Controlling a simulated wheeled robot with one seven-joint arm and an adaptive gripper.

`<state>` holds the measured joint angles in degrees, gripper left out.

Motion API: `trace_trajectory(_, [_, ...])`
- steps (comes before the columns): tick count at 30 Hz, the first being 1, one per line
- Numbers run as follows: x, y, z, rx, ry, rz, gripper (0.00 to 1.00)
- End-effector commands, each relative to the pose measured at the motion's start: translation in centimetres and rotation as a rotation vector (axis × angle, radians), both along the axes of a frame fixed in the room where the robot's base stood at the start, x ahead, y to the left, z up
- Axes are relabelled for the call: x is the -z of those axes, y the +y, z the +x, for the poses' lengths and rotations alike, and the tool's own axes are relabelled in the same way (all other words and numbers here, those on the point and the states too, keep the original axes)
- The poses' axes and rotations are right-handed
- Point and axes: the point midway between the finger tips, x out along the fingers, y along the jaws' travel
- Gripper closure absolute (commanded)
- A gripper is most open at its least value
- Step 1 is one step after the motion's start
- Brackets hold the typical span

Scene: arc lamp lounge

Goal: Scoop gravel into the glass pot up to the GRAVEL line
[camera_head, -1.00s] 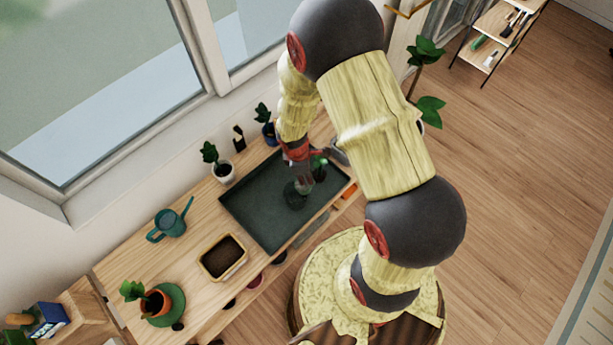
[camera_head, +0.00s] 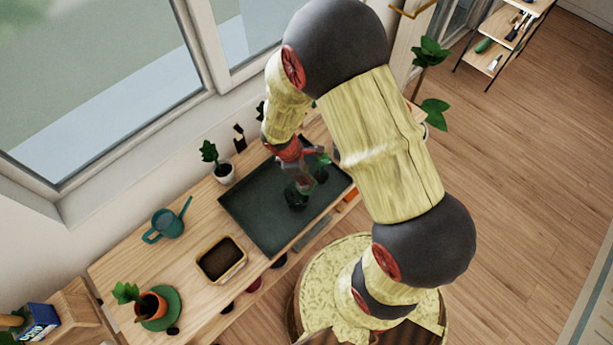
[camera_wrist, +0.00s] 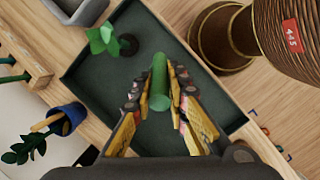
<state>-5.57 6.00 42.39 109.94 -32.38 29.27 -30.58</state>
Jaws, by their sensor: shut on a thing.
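My gripper (camera_wrist: 161,95) is shut on a green-handled tool (camera_wrist: 160,75), seen nearly end-on between the fingers in the wrist view. I cannot see the tool's working end. In the head view my gripper (camera_head: 301,170) is above the dark green tray (camera_head: 255,205). A small, dark, glassy-looking vessel (camera_head: 296,197) is on the tray just below the gripper; it may be the glass pot. Its line and contents are too small to read. A grey bin (camera_wrist: 75,8) lies past the tray corner in the wrist view; its contents do not show clearly.
A small green plant (camera_wrist: 103,40) with a dark base is on the tray near the gripper. A blue pot (camera_wrist: 68,118) stands beside the tray. A soil box (camera_head: 221,259), watering can (camera_head: 167,223) and potted plant (camera_head: 152,305) occupy the bench's left part.

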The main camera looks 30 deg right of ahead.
Motion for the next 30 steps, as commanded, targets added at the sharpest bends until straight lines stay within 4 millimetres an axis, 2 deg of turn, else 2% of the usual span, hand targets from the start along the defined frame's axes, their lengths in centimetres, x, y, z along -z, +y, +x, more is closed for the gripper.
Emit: trace_trajectory(30, [0.0, 1.7, 0.4, -0.003, 0.061, -0.245, 1.0])
